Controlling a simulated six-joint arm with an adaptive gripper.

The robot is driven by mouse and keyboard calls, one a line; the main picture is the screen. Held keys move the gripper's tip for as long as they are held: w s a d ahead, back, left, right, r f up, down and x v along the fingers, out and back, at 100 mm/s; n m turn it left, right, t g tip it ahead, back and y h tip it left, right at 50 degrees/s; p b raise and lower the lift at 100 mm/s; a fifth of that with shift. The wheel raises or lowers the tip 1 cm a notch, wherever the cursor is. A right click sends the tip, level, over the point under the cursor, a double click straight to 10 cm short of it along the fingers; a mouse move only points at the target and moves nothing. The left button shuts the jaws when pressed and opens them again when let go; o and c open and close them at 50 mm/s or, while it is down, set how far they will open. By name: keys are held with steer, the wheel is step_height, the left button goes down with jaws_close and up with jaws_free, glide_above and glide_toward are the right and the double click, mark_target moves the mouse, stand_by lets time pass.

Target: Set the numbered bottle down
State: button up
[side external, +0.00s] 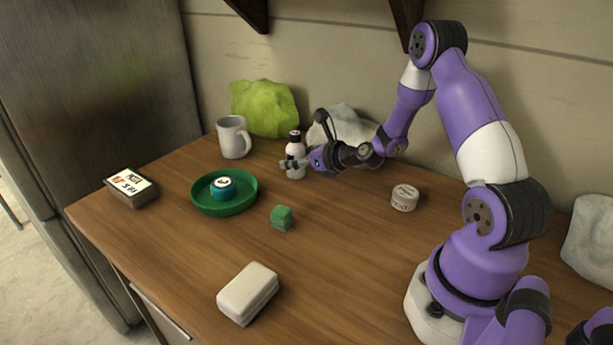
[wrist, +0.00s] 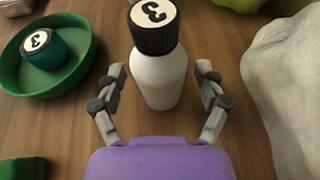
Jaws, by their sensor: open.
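The numbered bottle (side external: 295,151) is white with a black cap. It stands upright on the wooden table, toward the back. In the wrist view the bottle (wrist: 160,78) shows a round label with a 3 on its cap. My gripper (side external: 291,164) is low at the bottle, reaching in from the right. In the wrist view my gripper's fingers (wrist: 163,88) are spread on both sides of the bottle, with a visible gap at each side. The bottle's foot rests on the wood between them.
A green dish (side external: 243,204) holds a teal numbered piece (side external: 223,187). A mug (side external: 233,138), a lime-green cloth (side external: 264,108) and a whitish crumpled cloth (wrist: 287,75) are near the bottle. A green cube (side external: 281,217), white block (side external: 248,293) and round tin (side external: 405,198) stand further forward.

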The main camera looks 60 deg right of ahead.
steer(key=v, duration=1)
steer(key=shift+s+r, duration=0.1)
steer(key=shift+r, duration=0.05)
steer(key=shift+s+r, duration=0.15)
steer(key=shift+s, duration=0.1)
steer(key=a+r+n+g+y, duration=0.2)
steer(key=a+n+g+y, duration=0.2)
steer(key=a+n, duration=1)
steer(key=s+a+r+n+g+h, duration=0.1)
steer(key=s+r+n, duration=0.3)
steer(key=n, duration=0.7)
steer(key=s+a+r+n+g+h, duration=0.1)
steer(key=s+r+n+g, duration=0.2)
steer(key=n, duration=0.9)
steer(key=s+r, duration=0.1)
steer(key=s, duration=0.2)
steer(key=shift+s+r+h, duration=0.2)
steer(key=shift+r+h, duration=0.05)
steer(key=shift+h, duration=0.15)
